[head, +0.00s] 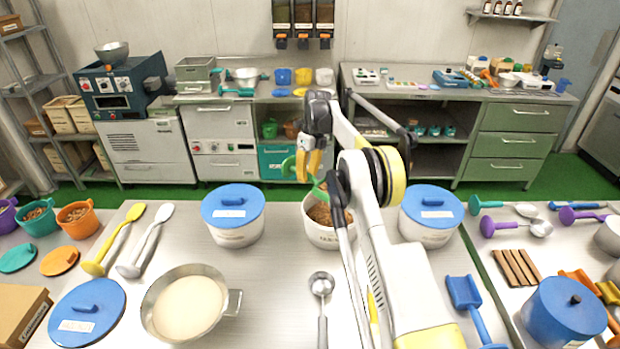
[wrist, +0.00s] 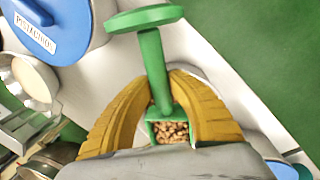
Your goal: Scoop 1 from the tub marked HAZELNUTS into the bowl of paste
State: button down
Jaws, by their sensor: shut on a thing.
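My gripper (head: 309,165) is shut on a green scoop (head: 318,188), raised over the work table. In the wrist view the yellow fingers (wrist: 160,105) close around the scoop (wrist: 152,70), and its box-shaped cup holds brown nut pieces (wrist: 172,132). An open white tub (head: 318,233) of brown pieces stands below the gripper, partly hidden by my arm; its label is not fully readable. The metal bowl of pale paste (head: 190,306) sits at the front left. A loose blue lid (head: 88,312) lies left of it.
Blue-lidded tubs stand left (head: 233,213) and right (head: 431,213) of the open tub. The wrist view shows a lid marked PISTACHIOS (wrist: 40,25). A metal ladle (head: 321,285), yellow spoon (head: 115,240) and grey spoon (head: 146,240) lie on the table. A cardboard box (head: 22,317) sits front left.

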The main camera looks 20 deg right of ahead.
jog(key=shift+w+a+r+p, duration=0.1)
jog(key=shift+r+p, duration=0.95)
jog(key=shift+r, duration=0.25)
jog(key=shift+w+r+p, duration=0.1)
jog(key=shift+r+p, duration=0.95)
jog(key=shift+r, duration=0.2)
